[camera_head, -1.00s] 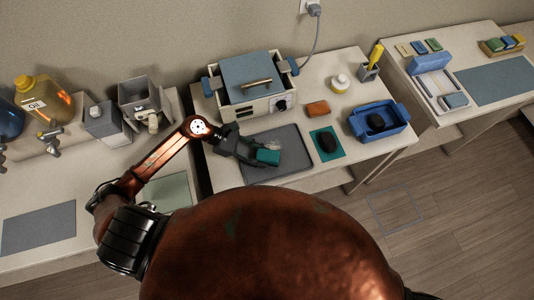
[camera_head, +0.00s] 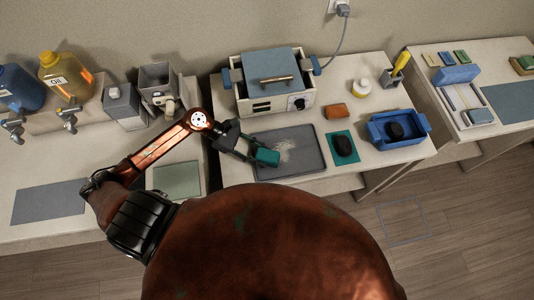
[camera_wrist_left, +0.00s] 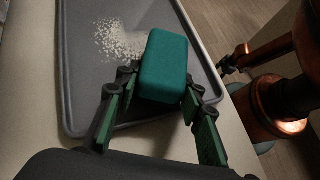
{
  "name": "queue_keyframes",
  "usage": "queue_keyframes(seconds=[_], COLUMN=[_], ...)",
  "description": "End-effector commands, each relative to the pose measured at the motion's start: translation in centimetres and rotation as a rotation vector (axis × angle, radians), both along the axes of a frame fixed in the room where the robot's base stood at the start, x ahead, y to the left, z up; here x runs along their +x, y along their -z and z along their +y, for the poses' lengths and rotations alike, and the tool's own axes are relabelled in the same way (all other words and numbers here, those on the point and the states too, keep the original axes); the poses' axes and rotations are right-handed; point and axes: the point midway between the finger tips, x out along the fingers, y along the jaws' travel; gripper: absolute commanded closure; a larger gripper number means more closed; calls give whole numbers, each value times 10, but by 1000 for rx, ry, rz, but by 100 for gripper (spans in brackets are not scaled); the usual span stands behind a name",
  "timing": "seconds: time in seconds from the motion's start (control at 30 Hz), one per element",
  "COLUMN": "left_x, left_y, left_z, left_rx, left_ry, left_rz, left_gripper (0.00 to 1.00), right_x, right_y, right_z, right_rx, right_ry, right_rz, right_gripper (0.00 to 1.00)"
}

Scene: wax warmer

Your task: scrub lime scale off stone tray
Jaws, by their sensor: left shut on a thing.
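The grey stone tray (camera_head: 309,166) lies on the middle table. A pale speckled patch of lime scale (camera_head: 290,150) marks its surface, and it also shows in the left wrist view (camera_wrist_left: 120,40). My left gripper (camera_head: 254,152) is shut on a teal scrubbing block (camera_head: 267,158) over the left part of the tray. In the left wrist view the block (camera_wrist_left: 164,66) sits between the fingertips, beside the patch; whether it touches the tray is hard to tell.
Behind the tray stands a wax warmer (camera_head: 270,85) with a blue lid. Right of the tray are an orange block (camera_head: 335,111), a black stone (camera_head: 344,145) on a teal mat and a blue tub (camera_head: 424,123) holding another dark stone. Oil jugs (camera_head: 62,75) stand at the left.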

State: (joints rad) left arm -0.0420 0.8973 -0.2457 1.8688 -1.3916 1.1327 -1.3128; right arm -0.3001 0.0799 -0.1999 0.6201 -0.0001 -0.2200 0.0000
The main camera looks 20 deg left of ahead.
Motion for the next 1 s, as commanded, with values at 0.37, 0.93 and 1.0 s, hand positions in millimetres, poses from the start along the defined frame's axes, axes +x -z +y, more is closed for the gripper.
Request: queue_keyframes(seconds=[0.37,0.93,1.0], left_x=[-13,-19,-19], left_y=[3,4,5], left_z=[17,29,29], left_rx=[7,52,51], left_ry=[4,4,3], left_rz=[7,22,21], left_gripper=[100,100,100], right_x=[-1,0,0], right_y=[4,-1,0], right_z=[0,0,-1], right_rx=[0,0,-1], right_ry=[0,0,0], right_rz=[1,0,0], right_gripper=[40,40,40])
